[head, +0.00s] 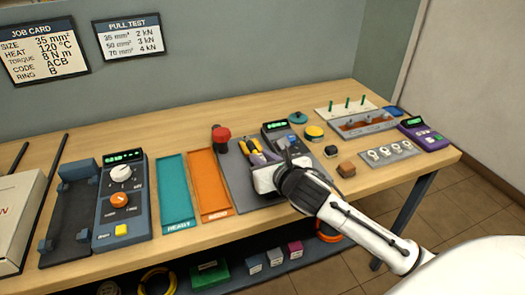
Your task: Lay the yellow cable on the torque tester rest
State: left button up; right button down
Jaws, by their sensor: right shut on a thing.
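My right gripper (257,158) reaches in from the lower right over a grey plate (238,182) on the bench. It is shut on what looks like the yellow cable (246,147), of which only small yellow bits show beside purple parts near the fingers. The white hand and wrist hide most of it, and I cannot tell whether it touches anything below. A dark tester with a green display (277,127) stands just behind the hand, with a red knob (221,134) to the left. I cannot tell which part is the rest. My left gripper is not in view.
Teal (174,190) and orange (208,184) trays lie left of the plate. A dialled device (122,200) stands further left. Right are a yellow button (313,132), a brown block (346,169), a lug plate (388,152) and a purple tester (422,131).

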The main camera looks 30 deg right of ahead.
aim_at(265, 160)
jog(key=shift+w+d+r, duration=0.1)
jog(key=shift+w+d, duration=0.75)
jog(key=shift+d, duration=0.25)
jog(key=shift+f+b, duration=0.75)
jog(key=shift+f, duration=0.2)
jog(key=shift+f+b, duration=0.65)
jog(key=shift+b, duration=0.45)
jog(key=shift+r+p, duration=0.1)
jog(key=shift+p, duration=0.2)
jog(key=shift+s+p, duration=0.15)
jog(key=shift+p, duration=0.2)
